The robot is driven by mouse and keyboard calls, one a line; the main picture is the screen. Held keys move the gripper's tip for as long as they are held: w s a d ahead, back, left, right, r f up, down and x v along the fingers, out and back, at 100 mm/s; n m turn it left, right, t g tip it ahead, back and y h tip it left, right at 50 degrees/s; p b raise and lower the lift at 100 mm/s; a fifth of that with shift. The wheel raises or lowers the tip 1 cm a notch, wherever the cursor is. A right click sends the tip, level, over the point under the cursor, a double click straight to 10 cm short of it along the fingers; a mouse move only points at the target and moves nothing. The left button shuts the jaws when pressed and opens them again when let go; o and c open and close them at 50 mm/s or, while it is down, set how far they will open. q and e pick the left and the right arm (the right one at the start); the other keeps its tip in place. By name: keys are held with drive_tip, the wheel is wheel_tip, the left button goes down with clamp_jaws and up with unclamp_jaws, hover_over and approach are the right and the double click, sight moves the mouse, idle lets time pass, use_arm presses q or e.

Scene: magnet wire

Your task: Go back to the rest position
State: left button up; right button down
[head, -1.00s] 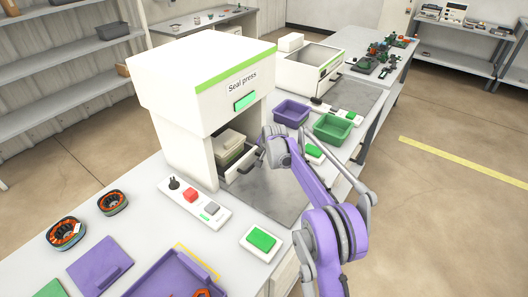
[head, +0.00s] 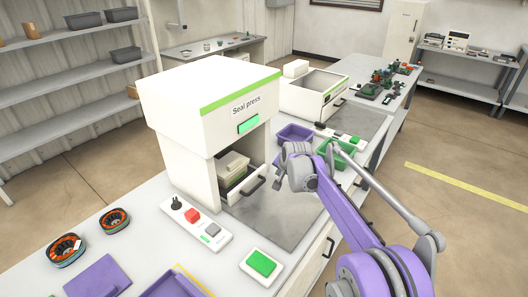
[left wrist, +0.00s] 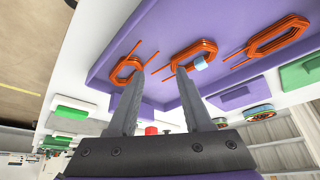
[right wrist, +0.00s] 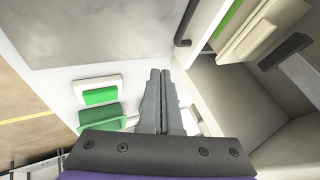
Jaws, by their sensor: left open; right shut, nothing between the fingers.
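My right gripper (head: 279,188) is shut and empty, above the grey plate in front of the seal press (head: 205,110). It is apart from the handle of the press's open drawer (head: 238,190). Its closed fingers also show in the right wrist view (right wrist: 160,78). My left gripper (left wrist: 160,72) is open and empty, seen only in the left wrist view. Beyond its fingers lies a purple tray (left wrist: 150,35) with orange wire coils (left wrist: 195,53). The left arm is not in the head view.
A control strip (head: 201,227) and a green button box (head: 261,264) sit before the press. A green bin (head: 338,153) and a purple bin (head: 294,133) stand behind my right arm. Two round coil parts (head: 115,220) lie at left. Open floor is at right.

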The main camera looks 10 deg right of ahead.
use_arm(q)
drive_tip(key=shift+w+r+p, duration=0.25)
drive_tip(key=shift+r+p, duration=0.3)
drive_tip(key=shift+r, duration=0.05)
use_arm(e)
drive_tip(key=s+a+r+n+g, duration=0.1)
drive_tip(key=s+r+n, duration=0.15)
drive_tip(key=s, duration=0.75)
drive_tip(key=s+a+r+n, duration=0.2)
drive_tip(key=s+r, duration=0.1)
drive_tip(key=s, duration=0.7)
use_arm(q)
drive_tip(key=r+p, duration=0.2)
drive_tip(key=r, duration=0.1)
drive_tip(key=shift+w, duration=0.4)
use_arm(e)
drive_tip(key=s+f+n, duration=0.2)
drive_tip(key=s+f, duration=0.1)
drive_tip(key=s, duration=0.9)
drive_tip(key=s+f+n+g, duration=0.1)
drive_tip(key=s+f, duration=0.3)
drive_tip(key=s, duration=0.8)
drive_tip(key=shift+a+n, duration=0.2)
drive_tip(key=shift+n, duration=0.35)
